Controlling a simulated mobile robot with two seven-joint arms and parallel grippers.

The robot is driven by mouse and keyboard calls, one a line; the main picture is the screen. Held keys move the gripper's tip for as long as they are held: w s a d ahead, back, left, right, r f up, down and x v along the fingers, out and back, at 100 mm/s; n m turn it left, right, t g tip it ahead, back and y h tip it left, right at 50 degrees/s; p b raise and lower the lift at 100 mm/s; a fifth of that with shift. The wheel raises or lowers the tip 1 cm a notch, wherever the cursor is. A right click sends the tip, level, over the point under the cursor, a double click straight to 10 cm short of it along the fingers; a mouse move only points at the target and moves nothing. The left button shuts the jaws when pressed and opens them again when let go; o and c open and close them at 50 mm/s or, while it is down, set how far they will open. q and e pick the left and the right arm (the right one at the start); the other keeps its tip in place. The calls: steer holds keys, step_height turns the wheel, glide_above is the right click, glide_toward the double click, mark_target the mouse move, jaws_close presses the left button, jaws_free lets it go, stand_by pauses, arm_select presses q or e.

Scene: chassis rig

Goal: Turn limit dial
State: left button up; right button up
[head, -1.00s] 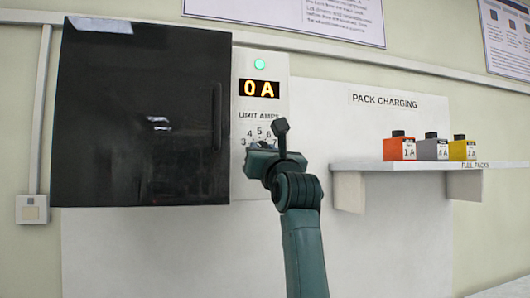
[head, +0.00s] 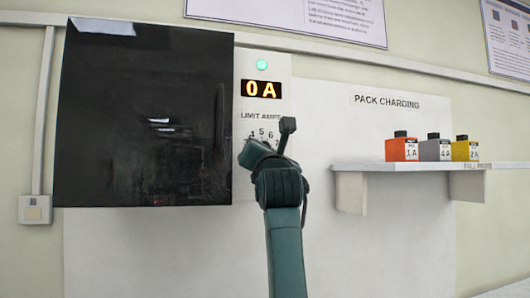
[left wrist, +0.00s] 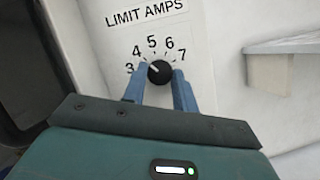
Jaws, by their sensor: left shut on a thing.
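The limit dial is a round black knob (left wrist: 160,72) below the "LIMIT AMPS" label, ringed by the numbers 3 to 7. A pale mark on it seems to point up and left, toward the 4 side. My left gripper (left wrist: 160,82) has its blue fingers on either side of the knob, shut on it. In the head view my left gripper (head: 256,153) covers the dial, leaving 4, 5 and 6 showing above. The amber display (head: 262,89) reads 0 A, under a lit green lamp (head: 262,65). My right gripper is not in view.
A black glossy cabinet door (head: 145,115) stands just left of the dial panel. A white shelf (head: 350,180) on the right holds orange (head: 403,149), grey (head: 435,149) and yellow (head: 465,150) packs. The wall between panel and shelf is clear.

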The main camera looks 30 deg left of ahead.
arm_select(q)
steer(key=o, duration=1)
steer(key=b+v, duration=0.5)
steer(key=v, duration=0.8)
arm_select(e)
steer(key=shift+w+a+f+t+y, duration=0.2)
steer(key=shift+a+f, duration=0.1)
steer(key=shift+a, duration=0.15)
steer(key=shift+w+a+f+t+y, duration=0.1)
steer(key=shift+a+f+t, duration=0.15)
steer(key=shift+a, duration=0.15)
arm_select(q)
steer(key=shift+f, duration=0.1)
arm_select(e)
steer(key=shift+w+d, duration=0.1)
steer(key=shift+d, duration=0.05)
